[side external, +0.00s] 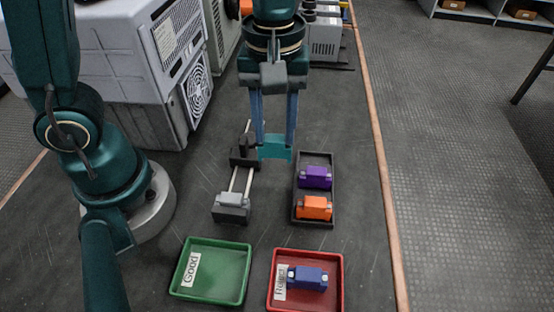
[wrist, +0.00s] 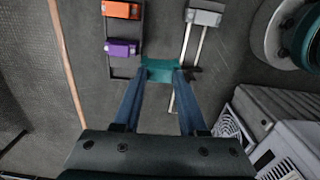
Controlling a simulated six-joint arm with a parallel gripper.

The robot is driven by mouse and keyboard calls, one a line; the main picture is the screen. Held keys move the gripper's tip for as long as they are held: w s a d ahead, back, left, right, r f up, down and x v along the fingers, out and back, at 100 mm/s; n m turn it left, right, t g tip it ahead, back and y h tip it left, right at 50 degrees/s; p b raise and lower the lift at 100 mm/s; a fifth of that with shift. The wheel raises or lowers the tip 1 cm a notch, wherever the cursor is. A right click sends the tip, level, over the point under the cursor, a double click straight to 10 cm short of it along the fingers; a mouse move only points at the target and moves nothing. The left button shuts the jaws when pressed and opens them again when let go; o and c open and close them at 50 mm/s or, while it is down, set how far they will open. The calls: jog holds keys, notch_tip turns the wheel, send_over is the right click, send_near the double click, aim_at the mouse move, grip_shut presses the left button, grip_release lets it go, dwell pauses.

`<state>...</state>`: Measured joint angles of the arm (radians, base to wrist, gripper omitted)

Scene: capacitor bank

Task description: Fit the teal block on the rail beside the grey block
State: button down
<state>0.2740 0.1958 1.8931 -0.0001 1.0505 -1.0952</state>
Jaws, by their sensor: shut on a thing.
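My gripper (side external: 275,142) is shut on the teal block (side external: 273,152). The block is between the rail and the dark tray in the side view, and its height above the table is hard to judge. In the wrist view the teal block (wrist: 160,70) sits between the fingertips. The rail (side external: 234,180) is a pair of pale rods with a dark end piece at its far end. The grey block (side external: 232,200) sits at the rail's near end; it also shows at the top of the wrist view (wrist: 204,16).
A dark tray (side external: 300,217) right of the rail holds a purple block (side external: 315,177) and an orange block (side external: 314,207). A green tray (side external: 237,280) labelled Good is empty. A red tray (side external: 336,287) holds a blue block (side external: 307,277). Grey machines (side external: 145,50) stand behind left.

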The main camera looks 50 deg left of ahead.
jog(key=s+a, duration=0.1)
jog(key=s, duration=0.7)
jog(key=shift+w+f, duration=0.15)
jog(key=shift+f, duration=0.95)
jog(key=shift+w+f, duration=0.1)
jog(key=shift+f, duration=1)
jog(key=shift+f, duration=1.1)
jog(key=shift+c, duration=1.9)
grip_release()
jog(key=shift+r, duration=0.1)
notch_tip(320, 180, up, 8)
